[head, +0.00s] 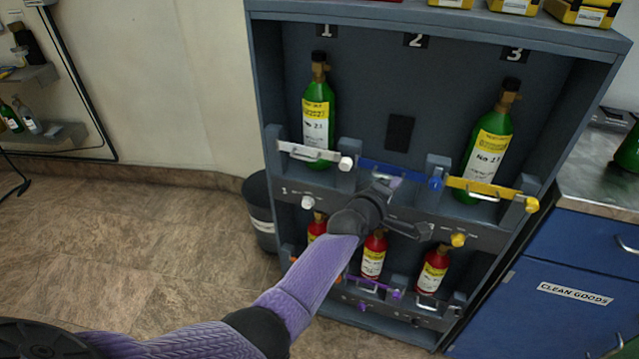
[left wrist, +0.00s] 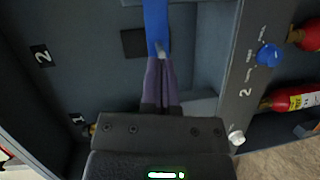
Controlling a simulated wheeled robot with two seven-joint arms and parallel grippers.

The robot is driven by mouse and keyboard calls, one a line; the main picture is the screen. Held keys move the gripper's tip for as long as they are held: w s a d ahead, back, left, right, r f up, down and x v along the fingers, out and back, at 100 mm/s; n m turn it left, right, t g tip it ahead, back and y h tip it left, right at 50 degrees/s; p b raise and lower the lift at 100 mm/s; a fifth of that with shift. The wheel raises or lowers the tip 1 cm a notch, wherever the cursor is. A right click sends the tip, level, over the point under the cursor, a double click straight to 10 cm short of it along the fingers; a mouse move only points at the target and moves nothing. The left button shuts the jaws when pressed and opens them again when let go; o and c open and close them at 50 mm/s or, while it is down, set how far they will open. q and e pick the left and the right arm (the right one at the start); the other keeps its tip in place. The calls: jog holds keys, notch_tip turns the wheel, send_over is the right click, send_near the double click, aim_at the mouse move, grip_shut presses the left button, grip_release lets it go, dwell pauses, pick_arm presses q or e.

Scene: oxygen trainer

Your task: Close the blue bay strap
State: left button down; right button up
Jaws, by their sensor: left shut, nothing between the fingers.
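The blue strap (head: 405,172) runs across the front of bay 2, with a blue end knob (head: 436,184) at its right end. In the left wrist view the blue strap (left wrist: 156,22) comes down from the top edge to my fingertips. My left gripper (head: 388,184) is at the front of the strap, near its middle. Its fingers (left wrist: 161,70) are shut with nothing between them. The tips overlap the strap's small handle in view; I cannot tell whether they touch. The strap's left part is partly hidden by the gripper. My right gripper is not in view.
A white strap (head: 310,153) crosses bay 1 and a yellow strap (head: 485,188) crosses bay 3, each before a green cylinder. Bay 2 holds no cylinder. Red cylinders (head: 374,257) stand below. A blue knob (left wrist: 270,55) is on the panel.

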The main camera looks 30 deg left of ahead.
pick_arm(q)
jog(key=shift+w+d, duration=0.15)
jog(key=shift+w, duration=0.3)
jog(key=shift+r, duration=0.1)
